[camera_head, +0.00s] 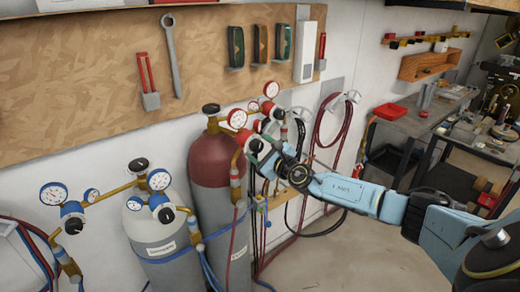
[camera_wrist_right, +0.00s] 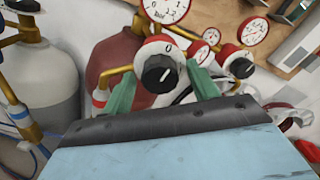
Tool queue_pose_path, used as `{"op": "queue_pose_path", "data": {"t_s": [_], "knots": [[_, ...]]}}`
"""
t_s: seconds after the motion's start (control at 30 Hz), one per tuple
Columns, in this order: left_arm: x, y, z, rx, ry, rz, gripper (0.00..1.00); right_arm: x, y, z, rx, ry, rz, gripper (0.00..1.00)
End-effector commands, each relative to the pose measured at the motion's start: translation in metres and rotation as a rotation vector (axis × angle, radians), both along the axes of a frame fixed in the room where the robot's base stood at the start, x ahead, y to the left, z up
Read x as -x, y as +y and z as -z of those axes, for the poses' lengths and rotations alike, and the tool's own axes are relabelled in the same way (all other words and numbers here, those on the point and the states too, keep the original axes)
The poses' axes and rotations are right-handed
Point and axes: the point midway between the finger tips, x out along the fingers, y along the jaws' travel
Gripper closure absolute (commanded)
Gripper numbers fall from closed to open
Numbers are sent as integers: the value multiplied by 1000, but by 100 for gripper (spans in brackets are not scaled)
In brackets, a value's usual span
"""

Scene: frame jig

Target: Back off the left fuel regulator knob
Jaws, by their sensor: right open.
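The left fuel regulator has a round red-and-white body and a black knob (camera_wrist_right: 160,73) with a white pointer line, seen face-on in the right wrist view. The line points up and to the right; a "0" shows above the knob. My right gripper (camera_wrist_right: 162,90) is open, its green fingers on either side of the knob, with a visible gap on the right. I cannot tell how deep the fingers reach. In the head view my right gripper (camera_head: 264,158) is at the regulator beside the red-topped cylinder (camera_head: 208,158) and hides most of the knob. My left gripper is not in view.
A second red regulator with a black knob (camera_wrist_right: 241,67) is close to the right finger. Red-rimmed gauges (camera_wrist_right: 165,8) are just above. A grey cylinder (camera_head: 160,232) with blue regulators stands left. Hoses (camera_head: 328,130) hang on the wall to the right.

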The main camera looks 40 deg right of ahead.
Motion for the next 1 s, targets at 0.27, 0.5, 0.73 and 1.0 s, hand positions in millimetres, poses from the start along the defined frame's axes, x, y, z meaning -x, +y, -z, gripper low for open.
{"op": "queue_pose_path", "data": {"t_s": [0.27, 0.5, 0.73, 1.0], "knots": [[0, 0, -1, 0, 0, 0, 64, 7, -1, 0, 2, 1, 1, 41], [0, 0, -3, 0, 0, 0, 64, 45, -1, 1, 4, 3, -1, 41], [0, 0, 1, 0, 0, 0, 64, 87, 0, 2, 4, 5, -3, 41], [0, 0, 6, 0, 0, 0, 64, 123, -1, 2, 3, 3, 0, 41]]}}
